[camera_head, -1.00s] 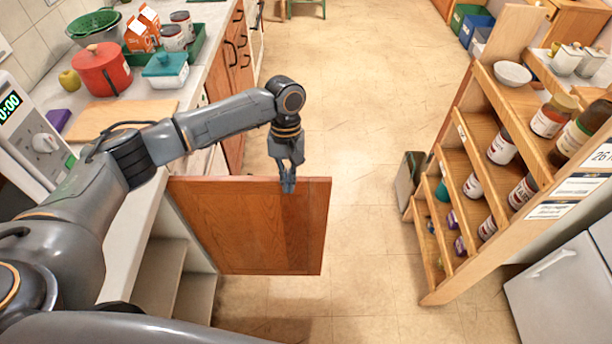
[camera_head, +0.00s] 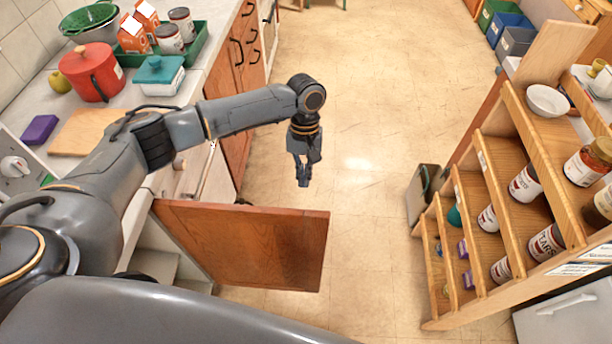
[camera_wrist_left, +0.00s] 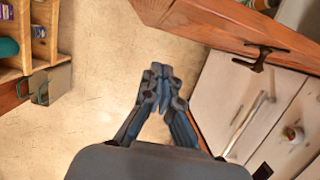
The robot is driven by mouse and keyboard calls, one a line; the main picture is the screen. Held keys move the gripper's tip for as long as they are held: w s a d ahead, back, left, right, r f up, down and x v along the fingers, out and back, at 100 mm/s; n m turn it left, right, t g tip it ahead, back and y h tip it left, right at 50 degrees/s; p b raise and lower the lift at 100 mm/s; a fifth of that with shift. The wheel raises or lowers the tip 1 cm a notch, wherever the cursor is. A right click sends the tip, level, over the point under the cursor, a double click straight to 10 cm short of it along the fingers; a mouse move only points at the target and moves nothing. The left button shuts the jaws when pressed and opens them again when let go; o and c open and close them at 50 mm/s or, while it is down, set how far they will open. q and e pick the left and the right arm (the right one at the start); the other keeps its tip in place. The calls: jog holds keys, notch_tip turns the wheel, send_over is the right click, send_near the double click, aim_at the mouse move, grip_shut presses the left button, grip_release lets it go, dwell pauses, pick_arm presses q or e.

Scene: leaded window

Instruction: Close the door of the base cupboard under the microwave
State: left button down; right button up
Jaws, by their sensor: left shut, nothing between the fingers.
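The base cupboard door (camera_head: 250,245) is brown wood and stands wide open, jutting into the aisle from the left counter. Its dark handle (camera_wrist_left: 258,58) shows in the left wrist view, on the face turned away from my head camera. My left gripper (camera_head: 303,182) is shut and empty, past the door's top edge on its far, handle side, near the free end. In the left wrist view the gripper's fingers (camera_wrist_left: 160,80) are together over the floor, with the door above and to the right. The microwave (camera_head: 18,170) is only partly visible at the left edge. My right gripper is not in view.
A wooden shelf rack (camera_head: 500,215) with jars stands right of the aisle, with a grey bin (camera_head: 424,190) beside it. The counter holds a red pot (camera_head: 90,75) and a cutting board (camera_head: 85,133). The floor (camera_head: 365,120) between is clear.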

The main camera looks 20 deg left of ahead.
aim_at(302, 213)
pick_arm(q)
jog(key=s+f+p, duration=0.1)
jog(key=s+f, duration=0.1)
jog(key=s+d+f+p, duration=0.1)
jog(key=f, duration=0.2)
jog(key=s+f+p, duration=0.1)
jog(key=s+f, duration=0.1)
jog(key=shift+s+d+f, duration=0.2)
jog(key=shift+s+d, duration=0.1)
jog(key=shift+s, duration=0.05)
jog(key=shift+s, duration=0.1)
